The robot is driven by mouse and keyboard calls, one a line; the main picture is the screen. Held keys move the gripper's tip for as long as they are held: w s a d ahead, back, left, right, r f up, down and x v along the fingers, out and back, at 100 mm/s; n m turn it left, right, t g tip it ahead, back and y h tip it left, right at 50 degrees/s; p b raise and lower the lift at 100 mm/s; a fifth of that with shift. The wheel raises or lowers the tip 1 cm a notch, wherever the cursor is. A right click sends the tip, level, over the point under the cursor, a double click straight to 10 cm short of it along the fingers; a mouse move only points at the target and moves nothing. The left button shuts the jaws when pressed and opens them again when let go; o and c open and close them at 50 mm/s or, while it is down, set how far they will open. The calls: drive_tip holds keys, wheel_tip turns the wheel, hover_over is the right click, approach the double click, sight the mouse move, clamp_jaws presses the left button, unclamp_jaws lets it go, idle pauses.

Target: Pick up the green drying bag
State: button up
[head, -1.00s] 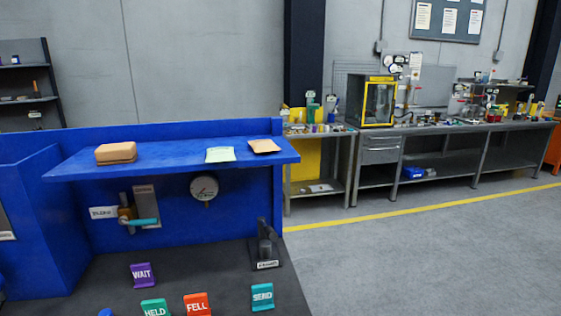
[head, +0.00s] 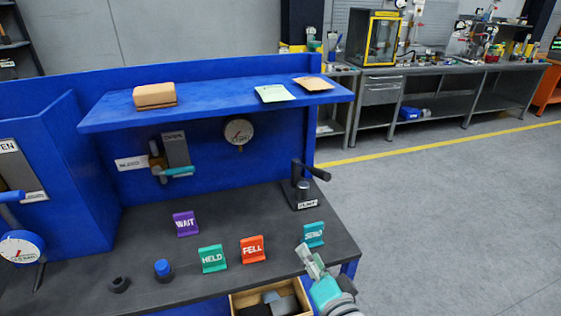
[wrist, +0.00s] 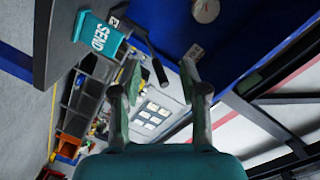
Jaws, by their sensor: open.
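The green drying bag (head: 275,93) is a flat pale green packet lying on the blue shelf (head: 215,106), right of its middle. A similar tan packet (head: 313,84) lies just right of it. My gripper (head: 308,259) is low at the bench's right front, well below and in front of the shelf, near the teal SEND sign. In the wrist view my gripper (wrist: 157,78) has its two fingers spread with nothing between them. The green bag is not clearly seen in the wrist view.
A brown block (head: 155,96) sits on the shelf's left. Below are a gauge (head: 238,132), a valve with a teal handle (head: 175,172) and a black lever clamp (head: 304,187). Signs WAIT (head: 186,223), HELD (head: 212,259), FELL (head: 253,250) and SEND (head: 314,234) stand on the bench. A wooden box (head: 262,296) is at the front.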

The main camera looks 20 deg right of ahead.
drive_tip(key=w+r+m, duration=0.4)
drive_tip(key=w+r, duration=0.4)
drive_tip(key=r, duration=0.6)
drive_tip(key=m+t, duration=0.1)
drive_tip(key=m, duration=0.2)
approach(281, 101)
drive_tip(key=shift+y, duration=0.4)
drive_tip(key=shift+w, duration=4.7)
clamp_jaws()
drive_tip(key=shift+r, duration=1.25)
drive_tip(key=shift+s, duration=0.1)
